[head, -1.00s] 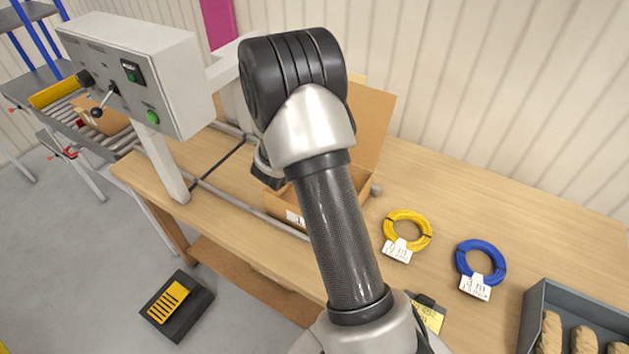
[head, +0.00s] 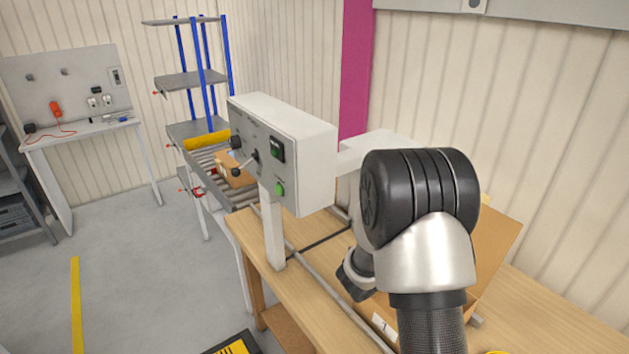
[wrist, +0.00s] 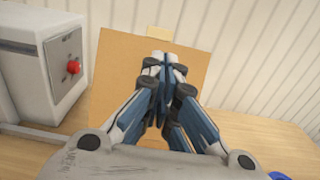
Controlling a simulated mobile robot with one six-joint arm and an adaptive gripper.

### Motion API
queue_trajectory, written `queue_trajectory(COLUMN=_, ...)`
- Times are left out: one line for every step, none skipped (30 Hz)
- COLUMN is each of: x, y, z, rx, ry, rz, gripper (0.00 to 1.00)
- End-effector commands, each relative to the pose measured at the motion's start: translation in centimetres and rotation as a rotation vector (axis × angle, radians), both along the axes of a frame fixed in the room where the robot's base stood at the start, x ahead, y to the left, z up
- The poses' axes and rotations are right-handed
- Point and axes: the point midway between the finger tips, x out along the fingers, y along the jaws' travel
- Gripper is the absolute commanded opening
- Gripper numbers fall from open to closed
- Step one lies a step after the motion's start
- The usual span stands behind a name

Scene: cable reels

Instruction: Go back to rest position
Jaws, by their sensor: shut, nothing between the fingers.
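My gripper (wrist: 162,62) shows in the wrist view with its fingers together and nothing between them. It is in front of a raised brown cardboard flap (wrist: 115,85). In the head view my arm's dark joint and silver link hide the gripper's fingers. The open cardboard box (head: 500,245) stands on the wooden table (head: 555,310), partly behind my arm, with a white label on its front.
The floor at left is open.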

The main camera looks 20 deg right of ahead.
Motion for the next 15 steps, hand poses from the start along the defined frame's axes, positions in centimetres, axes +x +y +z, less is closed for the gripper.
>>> queue_trajectory(x=-0.1, y=0.0, z=0.1, rx=0.002, ry=-0.003, rz=-0.003, gripper=0.00)
queue_trajectory(x=-0.2, y=0.0, z=0.3, rx=0.005, ry=-0.009, rz=-0.009, gripper=0.00)
queue_trajectory(x=-0.7, y=-0.1, z=0.6, rx=0.015, ry=-0.022, rz=-0.025, gripper=0.00)
queue_trajectory(x=-1.1, y=-0.1, z=1.0, rx=0.027, ry=-0.038, rz=-0.042, gripper=0.00)
queue_trajectory(x=-1.8, y=-0.1, z=1.5, rx=0.043, ry=-0.059, rz=-0.065, gripper=0.00)
queue_trajectory(x=-2.9, y=-0.1, z=2.2, rx=0.071, ry=-0.096, rz=-0.105, gripper=0.00)
queue_trajectory(x=-4.0, y=0.0, z=2.8, rx=0.098, ry=-0.128, rz=-0.141, gripper=0.00)
queue_trajectory(x=-5.3, y=0.2, z=3.4, rx=0.130, ry=-0.165, rz=-0.180, gripper=0.00)
queue_trajectory(x=-7.1, y=0.4, z=4.1, rx=0.178, ry=-0.221, rz=-0.238, gripper=0.00)
queue_trajectory(x=-8.6, y=0.8, z=4.4, rx=0.221, ry=-0.267, rz=-0.282, gripper=0.00)
queue_trajectory(x=-10.0, y=1.2, z=4.7, rx=0.265, ry=-0.313, rz=-0.326, gripper=0.00)
queue_trajectory(x=-11.9, y=2.0, z=4.9, rx=0.329, ry=-0.375, rz=-0.384, gripper=0.00)
queue_trajectory(x=-13.3, y=2.6, z=4.9, rx=0.376, ry=-0.423, rz=-0.427, gripper=0.00)
queue_trajectory(x=-14.6, y=3.4, z=4.8, rx=0.427, ry=-0.470, rz=-0.468, gripper=0.00)
queue_trajectory(x=-16.3, y=4.5, z=4.6, rx=0.495, ry=-0.533, rz=-0.522, gripper=0.00)
